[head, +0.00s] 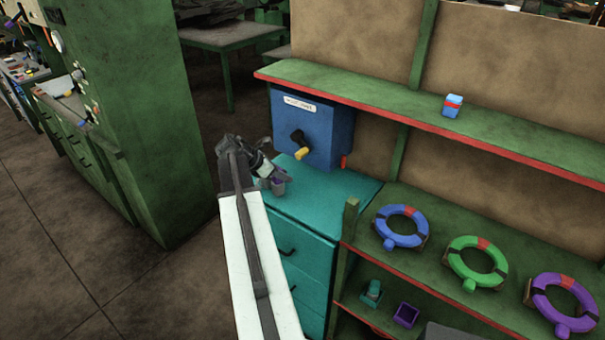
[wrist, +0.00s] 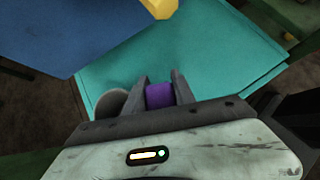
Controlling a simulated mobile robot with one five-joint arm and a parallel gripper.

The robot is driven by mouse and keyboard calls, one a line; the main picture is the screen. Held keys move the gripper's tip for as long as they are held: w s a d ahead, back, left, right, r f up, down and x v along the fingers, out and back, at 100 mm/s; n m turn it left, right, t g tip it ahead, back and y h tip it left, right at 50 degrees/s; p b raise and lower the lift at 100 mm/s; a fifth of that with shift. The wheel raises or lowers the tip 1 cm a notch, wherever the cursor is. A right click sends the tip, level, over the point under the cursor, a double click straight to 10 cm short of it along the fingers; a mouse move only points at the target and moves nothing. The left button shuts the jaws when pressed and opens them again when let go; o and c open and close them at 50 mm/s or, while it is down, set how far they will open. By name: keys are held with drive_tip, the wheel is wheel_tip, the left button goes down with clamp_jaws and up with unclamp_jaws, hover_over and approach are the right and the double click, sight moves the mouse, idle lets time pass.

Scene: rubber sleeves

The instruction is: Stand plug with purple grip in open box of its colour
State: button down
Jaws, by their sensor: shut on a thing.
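My gripper (head: 272,180) is shut on the purple grip of the plug (head: 279,188), over the teal cabinet top. In the wrist view the purple grip (wrist: 159,96) sits between the two grey fingers of my gripper (wrist: 161,88). The rest of the plug is hidden, and I cannot tell whether it touches the cabinet top. An open purple box (head: 406,315) stands on the low green shelf at the lower right, well apart from my gripper. A small teal box (head: 371,292) stands left of it; its contents are unclear.
A blue wall box (head: 320,128) with a yellow-tipped black handle (head: 301,152) stands behind my gripper on the teal cabinet (head: 325,198). Blue, green and purple rings (head: 402,227) lie on the middle shelf, above the boxes. A blue-and-red block (head: 453,105) sits on the top shelf.

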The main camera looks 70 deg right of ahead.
drive_tip(key=s+d, duration=0.2)
drive_tip(key=d, duration=0.1)
drive_tip(key=shift+s+d, duration=0.2)
drive_tip(key=shift+s, duration=0.1)
drive_tip(key=s+d, duration=0.2)
drive_tip(key=shift+d, duration=0.35)
drive_tip(key=shift+f+b, duration=0.95)
drive_tip(key=shift+w+a+r, duration=0.15)
drive_tip(key=shift+r, duration=0.05)
drive_tip(key=shift+f, duration=0.15)
drive_tip(key=c, duration=1)
unclamp_jaws()
drive_tip(key=shift+c, duration=0.2)
